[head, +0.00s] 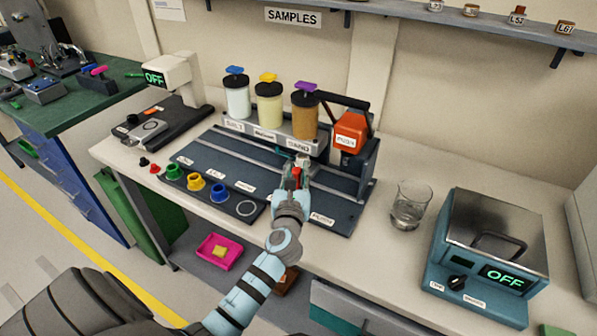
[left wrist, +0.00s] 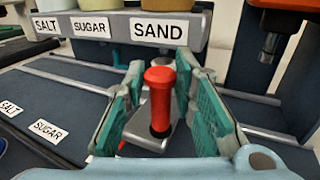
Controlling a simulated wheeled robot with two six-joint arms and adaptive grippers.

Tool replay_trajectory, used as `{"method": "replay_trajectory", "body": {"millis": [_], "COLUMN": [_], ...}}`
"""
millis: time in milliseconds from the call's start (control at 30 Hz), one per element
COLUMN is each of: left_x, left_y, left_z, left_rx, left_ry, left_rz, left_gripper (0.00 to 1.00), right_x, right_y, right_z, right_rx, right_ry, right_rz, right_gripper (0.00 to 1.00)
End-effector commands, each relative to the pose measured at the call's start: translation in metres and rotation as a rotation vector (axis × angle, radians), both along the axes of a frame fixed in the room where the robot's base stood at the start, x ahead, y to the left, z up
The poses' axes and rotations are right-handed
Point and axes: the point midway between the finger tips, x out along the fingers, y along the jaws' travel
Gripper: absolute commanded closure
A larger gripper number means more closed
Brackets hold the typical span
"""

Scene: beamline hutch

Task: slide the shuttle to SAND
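The shuttle is a small grey sled (left wrist: 146,138) with an upright red knob (left wrist: 160,96). It sits on the rail of the dark dispenser base, in front of the SAND label (left wrist: 158,31). My left gripper (left wrist: 160,72) has its teal fingers on both sides of the knob, with a visible gap on each side. In the head view my left gripper (head: 296,176) covers most of the shuttle. The jar of brown sand (head: 305,117) with a purple top stands above, right of the SALT (head: 237,98) and SUGAR (head: 268,106) jars. My right gripper is out of view.
An orange PUSH unit (head: 350,133) stands at the rail's right end. Several coloured cups, including a blue one (head: 218,192), sit at the front left. A glass beaker (head: 409,205) and a box reading OFF (head: 484,250) stand right, with clear table between.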

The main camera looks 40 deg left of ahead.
Motion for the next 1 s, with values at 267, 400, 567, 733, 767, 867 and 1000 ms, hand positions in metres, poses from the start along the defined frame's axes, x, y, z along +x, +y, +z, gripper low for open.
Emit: {"method": "replay_trajectory", "body": {"millis": [267, 400, 567, 733, 767, 867, 1000], "left_x": [0.001, -0.006, -0.039, -0.081, -0.087, -0.1, -0.106], "left_y": [-0.001, -0.005, -0.023, -0.045, -0.047, -0.055, -0.058], "left_z": [0.0, 0.0, -0.001, -0.001, -0.001, 0.0, 0.001], "left_rx": [0.0, 0.0, -0.004, -0.005, -0.003, -0.002, 0.0], "left_ry": [-0.001, 0.0, 0.001, 0.002, 0.002, 0.0, -0.001], "left_rz": [-0.002, -0.004, -0.003, -0.001, 0.0, -0.001, -0.001], "left_gripper": [0.65, 0.65, 0.65, 0.65, 0.65, 0.65, 0.65], "right_x": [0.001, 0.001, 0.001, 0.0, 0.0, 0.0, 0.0], "right_y": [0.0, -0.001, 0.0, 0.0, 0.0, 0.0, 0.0], "right_z": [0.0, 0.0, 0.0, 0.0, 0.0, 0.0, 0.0], "right_rx": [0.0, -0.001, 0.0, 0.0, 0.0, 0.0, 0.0], "right_ry": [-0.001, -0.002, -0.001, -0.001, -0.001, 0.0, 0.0], "right_rz": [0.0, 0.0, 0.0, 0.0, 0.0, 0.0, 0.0], "right_gripper": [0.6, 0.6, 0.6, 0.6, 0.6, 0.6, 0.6]}}
